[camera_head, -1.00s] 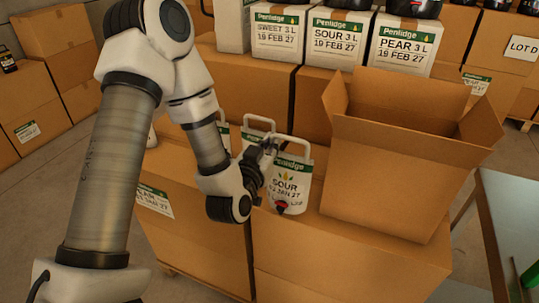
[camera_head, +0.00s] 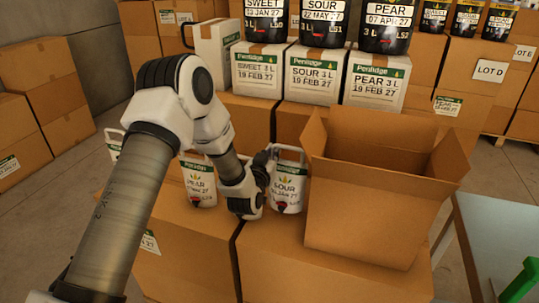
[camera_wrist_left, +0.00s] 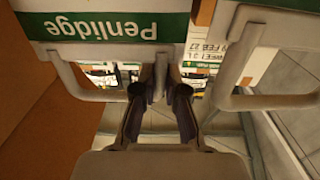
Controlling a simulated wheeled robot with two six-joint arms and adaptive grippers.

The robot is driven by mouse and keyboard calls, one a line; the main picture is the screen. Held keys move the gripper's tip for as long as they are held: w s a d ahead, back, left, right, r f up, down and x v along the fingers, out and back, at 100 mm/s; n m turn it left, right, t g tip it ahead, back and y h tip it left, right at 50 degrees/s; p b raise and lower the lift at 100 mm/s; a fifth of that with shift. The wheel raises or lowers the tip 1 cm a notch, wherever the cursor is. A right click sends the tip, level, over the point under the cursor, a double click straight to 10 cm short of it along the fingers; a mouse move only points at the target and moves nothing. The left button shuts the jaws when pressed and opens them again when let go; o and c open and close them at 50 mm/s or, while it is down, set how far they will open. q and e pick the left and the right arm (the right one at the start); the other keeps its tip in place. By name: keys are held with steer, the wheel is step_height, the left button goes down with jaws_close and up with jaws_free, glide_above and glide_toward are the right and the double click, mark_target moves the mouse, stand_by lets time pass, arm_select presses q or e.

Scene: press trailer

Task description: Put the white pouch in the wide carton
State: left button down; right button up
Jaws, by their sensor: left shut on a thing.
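My left gripper (camera_head: 268,165) is shut on the handle of the white pouch (camera_head: 288,190) labelled SOUR, with a red tap low on its front. The pouch hangs upright, just left of the wide carton (camera_head: 370,215), which stands open with its flaps out. In the left wrist view the pouch's green Penlidge band (camera_wrist_left: 85,25) shows upside down, and the fingers (camera_wrist_left: 160,92) are at one side of its handle. The inside floor of the carton is hidden. My right gripper is not in view.
A white PEAR pouch (camera_head: 199,186) stands left of my gripper, and another pouch (camera_head: 113,143) is partly hidden by my arm. White labelled boxes (camera_head: 312,78) with dark pouches on top stand behind. A table (camera_head: 500,225) with a green object (camera_head: 522,280) is at right.

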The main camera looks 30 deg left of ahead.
mark_target(286, 180)
arm_select(q)
steer(key=shift+w, duration=0.2)
step_height(286, 180, down, 2)
steer(key=shift+f+p, duration=0.15)
steer(key=shift+p, duration=0.5)
steer(key=shift+f, duration=0.5)
steer(key=c, duration=1.5)
jaws_free()
steer(key=shift+s+f, duration=0.1)
